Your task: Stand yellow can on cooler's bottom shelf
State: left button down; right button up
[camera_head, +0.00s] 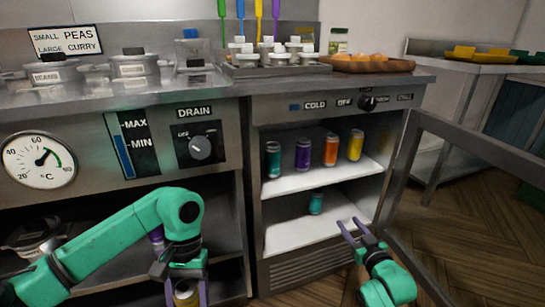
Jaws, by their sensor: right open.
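A yellow can (355,145) stands upright at the right end of the cooler's upper shelf (308,177). The cooler's bottom shelf (290,236) holds a teal can (316,203) towards its back. My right gripper (351,226) is open and empty at the front right of the bottom shelf, below the yellow can and apart from it. My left gripper (187,291) is low at the bottom edge of the view, left of the cooler. A dull yellow can-like object (186,296) shows between its fingers; I cannot tell whether they grip it.
Teal (273,160), purple (303,155) and orange (331,150) cans stand left of the yellow can. The cooler door (478,160) is open on the right. The bottom shelf is bare around its teal can. The counter above holds pots and a tray (372,64).

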jog(key=s+a+f+m+g+y, duration=0.1)
jog(key=s+a+f+g, duration=0.1)
jog(key=s+a+f, duration=0.6)
jog(key=s+a+f+g+y, duration=0.1)
jog(key=s+a+f, duration=0.15)
jog(key=s, duration=0.85)
jog(key=s+a+f+m+g+y, duration=0.15)
jog(key=s+a+f, duration=0.25)
jog(key=s+a, duration=0.45)
pick_arm(q)
notch_tip(320, 180, up, 3)
jog(key=p, duration=0.3)
jog(key=shift+f, duration=0.15)
notch_tip(320, 180, up, 8)
jog(key=p, duration=0.9)
jog(key=shift+f, duration=0.1)
notch_tip(320, 180, up, 20)
jog(key=p, duration=2.6)
pick_arm(e)
jog(key=s+d+r+g+h, duration=0.1)
jog(key=s+d+g+h, duration=0.1)
jog(key=s+d, duration=0.5)
jog(key=s+d+r+n+g+h, duration=0.1)
jog(key=s+d+r+g+h, duration=0.1)
jog(key=s+d+g, duration=0.3)
jog(key=s+d+r+g+h, duration=0.2)
jog(key=s+d+g, duration=0.2)
jog(key=s+d, duration=0.5)
jog(key=shift+s+d+h, duration=0.35)
jog(key=shift+s, duration=0.7)
